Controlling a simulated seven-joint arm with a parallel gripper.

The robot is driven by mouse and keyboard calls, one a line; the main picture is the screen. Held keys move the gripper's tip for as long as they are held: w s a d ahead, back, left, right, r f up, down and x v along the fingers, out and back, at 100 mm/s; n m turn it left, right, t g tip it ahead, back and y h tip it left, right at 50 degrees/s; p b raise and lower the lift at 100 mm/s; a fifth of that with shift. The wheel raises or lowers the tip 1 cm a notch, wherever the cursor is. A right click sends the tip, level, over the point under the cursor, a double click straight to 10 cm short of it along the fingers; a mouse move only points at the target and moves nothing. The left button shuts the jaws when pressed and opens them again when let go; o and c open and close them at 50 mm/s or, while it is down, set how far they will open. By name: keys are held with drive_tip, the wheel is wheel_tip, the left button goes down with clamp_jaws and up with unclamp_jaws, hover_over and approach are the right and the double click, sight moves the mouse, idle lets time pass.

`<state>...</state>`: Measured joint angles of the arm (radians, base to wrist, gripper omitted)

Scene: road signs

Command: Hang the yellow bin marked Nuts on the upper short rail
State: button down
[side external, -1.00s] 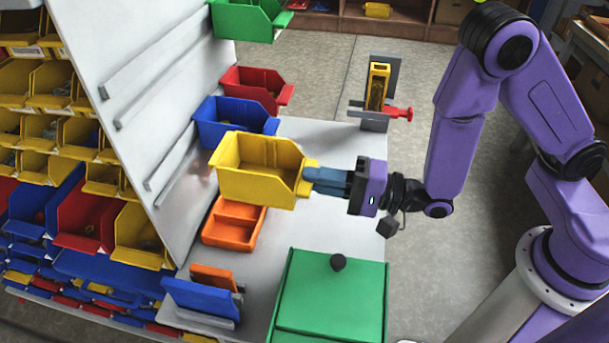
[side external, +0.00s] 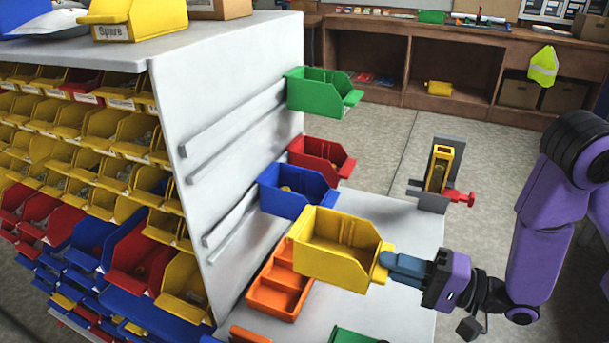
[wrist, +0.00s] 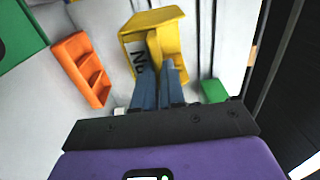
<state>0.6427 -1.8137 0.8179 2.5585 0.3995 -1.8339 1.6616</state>
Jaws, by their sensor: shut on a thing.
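The yellow bin (side external: 335,262) is in my gripper (side external: 388,264), clear of the wall panel and above the white worktop, its open top facing up in the side view. My gripper is shut on the bin's right-hand end. In the wrist view the yellow bin (wrist: 152,20) lies between the fingers (wrist: 160,75), with a white label (wrist: 138,60) reading "Nu", the rest hidden. The panel carries an upper pair of grey strips (side external: 233,118) and a lower pair (side external: 230,220). The upper strips are bare left of the green bin.
A green bin (side external: 322,95) hangs at the panel's upper right. Red (side external: 322,160) and blue (side external: 290,202) bins hang lower, close behind the yellow bin. An orange tray (side external: 278,290) lies below. A grey stand with a yellow holder (side external: 438,170) is at the worktop's far right.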

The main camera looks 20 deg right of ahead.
idle(0.8)
drive_tip(key=w+d+r, duration=0.2)
drive_tip(key=d+r, duration=0.6)
drive_tip(key=r, duration=0.1)
drive_tip(key=w+d+r, duration=0.3)
drive_tip(key=d+r, duration=0.4)
drive_tip(key=r, duration=0.3)
drive_tip(key=f+x, duration=0.1)
drive_tip(key=x, duration=2)
drive_tip(key=shift+f, duration=0.3)
drive_tip(key=shift+a, duration=0.1)
idle(0.5)
drive_tip(key=shift+f, duration=0.95)
idle(0.6)
idle(0.3)
drive_tip(key=c, duration=1.1)
unclamp_jaws()
drive_tip(key=shift+c, duration=0.2)
